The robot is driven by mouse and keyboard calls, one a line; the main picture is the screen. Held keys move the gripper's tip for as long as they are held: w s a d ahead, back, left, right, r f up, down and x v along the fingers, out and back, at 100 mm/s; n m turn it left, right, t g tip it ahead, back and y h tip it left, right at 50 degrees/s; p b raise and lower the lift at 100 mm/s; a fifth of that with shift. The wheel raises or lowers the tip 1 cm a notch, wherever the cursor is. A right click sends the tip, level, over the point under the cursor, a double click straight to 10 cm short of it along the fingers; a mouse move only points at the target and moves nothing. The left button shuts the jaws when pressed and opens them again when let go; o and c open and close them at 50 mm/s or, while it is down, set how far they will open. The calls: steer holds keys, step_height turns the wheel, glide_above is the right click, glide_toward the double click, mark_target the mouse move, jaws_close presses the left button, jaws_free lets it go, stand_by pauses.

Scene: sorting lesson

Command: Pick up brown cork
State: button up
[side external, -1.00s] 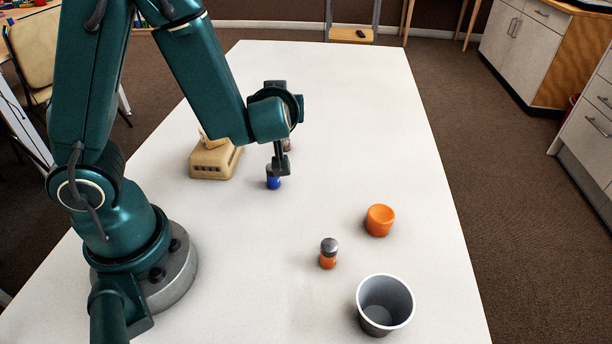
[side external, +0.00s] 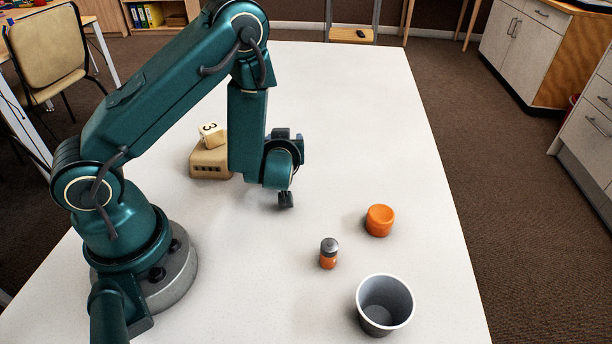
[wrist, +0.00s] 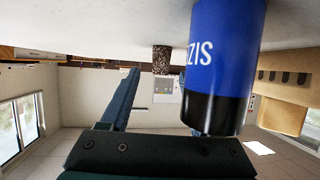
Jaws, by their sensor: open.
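A speckled brown piece, which looks like the brown cork (wrist: 162,60), stands on the table in the wrist view, beyond my gripper and left of a large blue and black cylinder (wrist: 226,60). That view is upside down, with the table at the top. The cylinder is close to the camera. One dark finger (wrist: 126,98) shows at left; the cylinder seems to hide the other. In the side view my gripper (side external: 286,201) is low over the table, open. Neither cork nor blue cylinder shows there; my arm likely hides them.
A tan block (side external: 210,162) with a numbered cube (side external: 211,135) stands behind my arm. An orange cylinder (side external: 380,220), a small orange and grey cylinder (side external: 329,254) and a grey cup (side external: 385,305) stand to the right and front. The table's far end is clear.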

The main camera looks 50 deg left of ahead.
steer(key=shift+x, duration=0.8)
jaws_close()
